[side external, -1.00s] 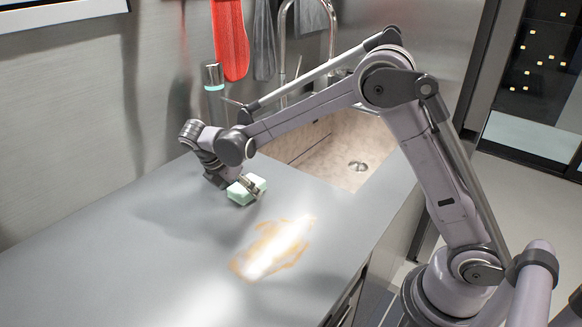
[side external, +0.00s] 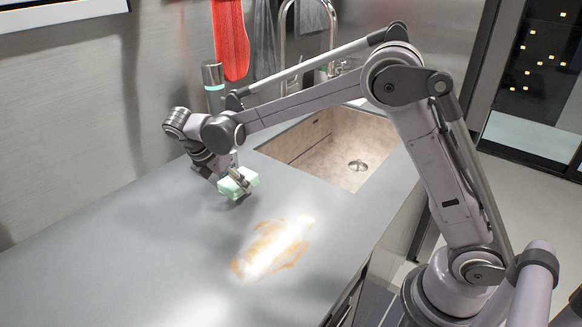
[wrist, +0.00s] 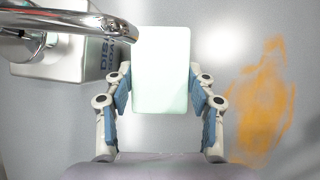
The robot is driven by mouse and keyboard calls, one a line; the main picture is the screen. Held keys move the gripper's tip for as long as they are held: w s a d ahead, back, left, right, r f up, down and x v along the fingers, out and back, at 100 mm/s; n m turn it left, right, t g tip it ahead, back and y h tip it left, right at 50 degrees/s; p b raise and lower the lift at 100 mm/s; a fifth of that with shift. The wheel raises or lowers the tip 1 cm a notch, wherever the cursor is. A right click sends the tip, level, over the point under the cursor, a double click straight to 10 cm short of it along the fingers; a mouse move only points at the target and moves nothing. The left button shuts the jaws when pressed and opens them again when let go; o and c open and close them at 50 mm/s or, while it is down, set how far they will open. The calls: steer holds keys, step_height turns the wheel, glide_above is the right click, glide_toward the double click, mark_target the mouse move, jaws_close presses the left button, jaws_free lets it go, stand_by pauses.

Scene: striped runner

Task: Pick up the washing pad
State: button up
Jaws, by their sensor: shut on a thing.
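The washing pad (side external: 238,184) is a pale mint-green block. In the side view it is between the fingers of my gripper (side external: 239,181), just above the grey counter and slightly tilted. In the wrist view the pad (wrist: 161,75) stands long-ways between the blue-padded fingers of my gripper (wrist: 163,103), one on each side. My gripper is shut on the pad. Part of the pad is hidden behind a finger in the side view.
An orange-brown stain (side external: 270,248) lies on the counter (side external: 110,255), right of the pad. The sink (side external: 335,150) and its faucet (side external: 284,45) are behind. A dark bottle (side external: 213,88) stands near the wall. The left counter is clear.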

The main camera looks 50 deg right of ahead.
steer(key=a, duration=1.5)
steer(key=shift+a, duration=0.25)
